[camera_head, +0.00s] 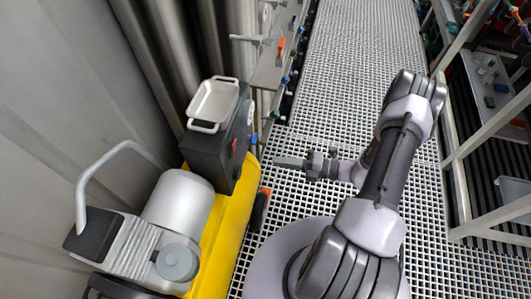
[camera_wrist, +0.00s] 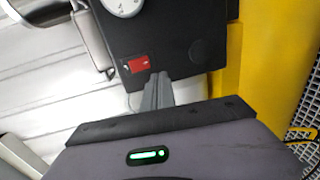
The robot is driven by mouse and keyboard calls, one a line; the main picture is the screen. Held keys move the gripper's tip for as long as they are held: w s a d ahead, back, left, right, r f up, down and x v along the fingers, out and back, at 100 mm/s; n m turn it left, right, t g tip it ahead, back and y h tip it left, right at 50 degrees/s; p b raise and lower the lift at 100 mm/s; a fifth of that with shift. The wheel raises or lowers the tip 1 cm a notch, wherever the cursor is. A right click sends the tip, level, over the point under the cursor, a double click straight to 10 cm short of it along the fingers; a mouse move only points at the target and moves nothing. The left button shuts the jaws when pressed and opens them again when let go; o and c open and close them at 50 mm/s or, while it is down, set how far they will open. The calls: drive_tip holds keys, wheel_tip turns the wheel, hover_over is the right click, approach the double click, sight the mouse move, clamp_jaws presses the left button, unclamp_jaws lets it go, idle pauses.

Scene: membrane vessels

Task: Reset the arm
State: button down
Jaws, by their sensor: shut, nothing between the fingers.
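My arm reaches up from my round base over the grating in the head view, bends at the elbow and points left. My gripper (camera_head: 290,162) is shut and empty, its fingertips pointing left toward the black box (camera_head: 222,140) on the yellow base. In the wrist view my gripper (camera_wrist: 159,80) shows as two closed grey fingers in front of the black box (camera_wrist: 185,35). A red switch (camera_wrist: 139,64) and a round white gauge (camera_wrist: 124,5) are on that box. I cannot tell the exact gap between fingertips and box.
A yellow compressor base (camera_head: 232,215) with a silver motor (camera_head: 178,205) stands at left. A white tray (camera_head: 213,103) lies on the black box. Metal shelving (camera_head: 470,150) stands at right. The grating walkway (camera_head: 350,60) ahead is clear. Pipes and valves line the upper left.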

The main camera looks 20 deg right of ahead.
drive_tip(key=shift+s+d+f, duration=0.15)
drive_tip(key=shift+s+d, duration=0.35)
drive_tip(key=shift+d, duration=0.2)
drive_tip(key=a+r+n+g+h, duration=0.1)
drive_tip(key=a+r+n+g, duration=0.3)
drive_tip(key=r+n, duration=0.5)
drive_tip(key=a+r+n+g+h, duration=0.25)
drive_tip(key=r+n+g, duration=0.25)
drive_tip(key=r+n, duration=0.35)
drive_tip(key=s+a+r+n+t+h, duration=0.2)
drive_tip(key=s+a+r+n+h, duration=0.1)
drive_tip(key=s+r+n, duration=0.3)
drive_tip(key=s+a+r+n+t+h, duration=0.3)
drive_tip(key=s+r+n, duration=0.3)
drive_tip(key=r+n, duration=0.5)
drive_tip(key=n+h, duration=0.1)
drive_tip(key=n, duration=0.3)
drive_tip(key=shift+h, duration=0.35)
